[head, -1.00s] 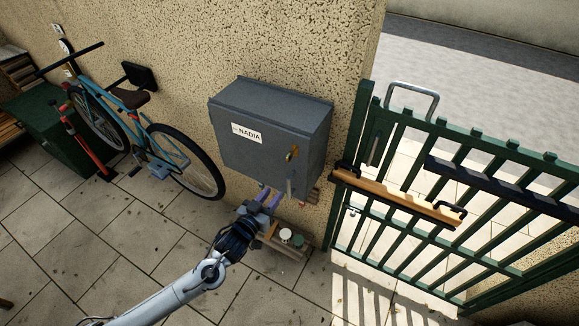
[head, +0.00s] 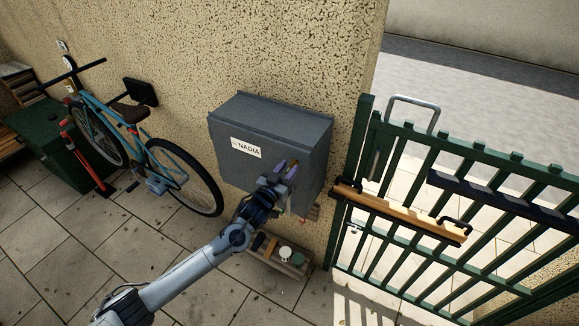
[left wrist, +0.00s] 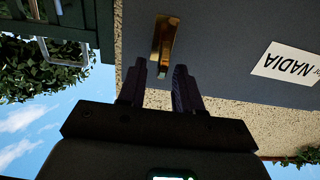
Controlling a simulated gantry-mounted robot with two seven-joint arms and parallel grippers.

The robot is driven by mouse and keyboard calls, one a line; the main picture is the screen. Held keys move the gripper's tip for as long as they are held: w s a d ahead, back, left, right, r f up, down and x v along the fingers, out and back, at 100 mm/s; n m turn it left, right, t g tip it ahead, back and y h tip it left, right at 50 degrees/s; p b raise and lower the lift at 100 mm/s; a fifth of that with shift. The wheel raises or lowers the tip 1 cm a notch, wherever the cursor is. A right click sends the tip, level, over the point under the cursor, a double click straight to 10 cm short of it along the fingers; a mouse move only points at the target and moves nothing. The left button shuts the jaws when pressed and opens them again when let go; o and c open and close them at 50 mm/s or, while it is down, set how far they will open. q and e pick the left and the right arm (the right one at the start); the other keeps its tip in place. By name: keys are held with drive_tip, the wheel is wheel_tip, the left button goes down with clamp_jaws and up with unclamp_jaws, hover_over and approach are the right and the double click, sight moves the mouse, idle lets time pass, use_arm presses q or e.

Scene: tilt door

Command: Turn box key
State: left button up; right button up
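The grey box (head: 270,130) hangs on the wall with a white label reading NADIA (head: 246,148). In the left wrist view, which is upside down, a brass lock piece with a key-like end (left wrist: 165,38) is on the box's dark front. My left gripper (head: 286,169) is at the right part of the box front and hides the brass piece in the head view. In the left wrist view its fingers (left wrist: 162,72) are apart, and the lower end of the brass piece appears between the fingertips with gaps on both sides. Contact cannot be told. My right gripper is not in view.
A green gate (head: 480,205) with a wooden bar (head: 400,212) stands right of the box. A low wooden crate with jars (head: 286,257) sits on the paving below. A blue bicycle (head: 150,150) leans on the wall at left.

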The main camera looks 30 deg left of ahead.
use_arm(q)
drive_tip(key=shift+w, duration=0.8)
drive_tip(key=shift+c, duration=0.5)
clamp_jaws()
